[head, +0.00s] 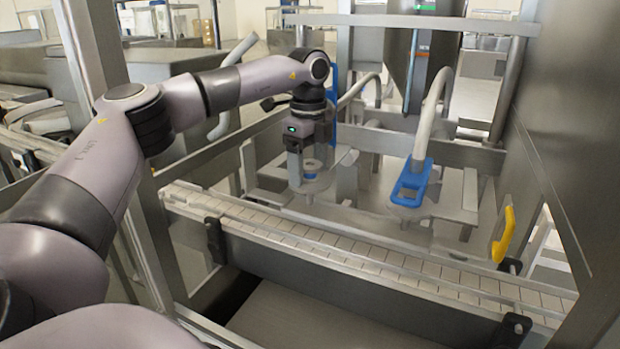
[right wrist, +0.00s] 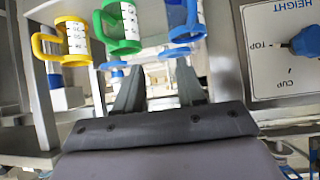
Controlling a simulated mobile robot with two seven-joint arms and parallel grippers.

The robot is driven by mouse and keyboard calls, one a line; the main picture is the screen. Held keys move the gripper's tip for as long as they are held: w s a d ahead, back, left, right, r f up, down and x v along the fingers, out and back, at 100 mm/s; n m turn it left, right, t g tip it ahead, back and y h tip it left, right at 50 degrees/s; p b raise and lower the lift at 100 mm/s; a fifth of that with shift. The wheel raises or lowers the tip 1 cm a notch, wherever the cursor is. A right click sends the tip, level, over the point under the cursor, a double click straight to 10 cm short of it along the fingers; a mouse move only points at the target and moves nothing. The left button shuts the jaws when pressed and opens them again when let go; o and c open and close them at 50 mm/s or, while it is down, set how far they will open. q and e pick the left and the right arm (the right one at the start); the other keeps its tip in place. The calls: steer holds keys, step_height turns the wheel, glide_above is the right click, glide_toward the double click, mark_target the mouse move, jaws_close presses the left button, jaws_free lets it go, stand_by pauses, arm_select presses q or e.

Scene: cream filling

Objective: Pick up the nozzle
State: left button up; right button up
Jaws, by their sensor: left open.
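My left gripper (head: 310,165) is open and points down over the far side of the conveyor. A small blue ringed part (head: 312,166), which may belong to a nozzle, shows between or just behind its fingers; I cannot tell if they touch it. A second hose end with a blue loop handle (head: 411,182) stands to the right, under a pale curved hose (head: 432,115). My right gripper (right wrist: 160,85) shows only in the right wrist view, its two grey fingers apart with nothing clearly held between them.
A tiled conveyor (head: 360,255) crosses in front, with a yellow handle (head: 503,236) at its right end. A steel hopper (head: 420,60) stands behind. The right wrist view shows yellow (right wrist: 62,42), green (right wrist: 120,28) and blue mugs, plus a height panel (right wrist: 280,70) with a blue knob.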

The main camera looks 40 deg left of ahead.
arm_select(q)
steer(key=c, duration=1)
steer(key=shift+r, duration=0.15)
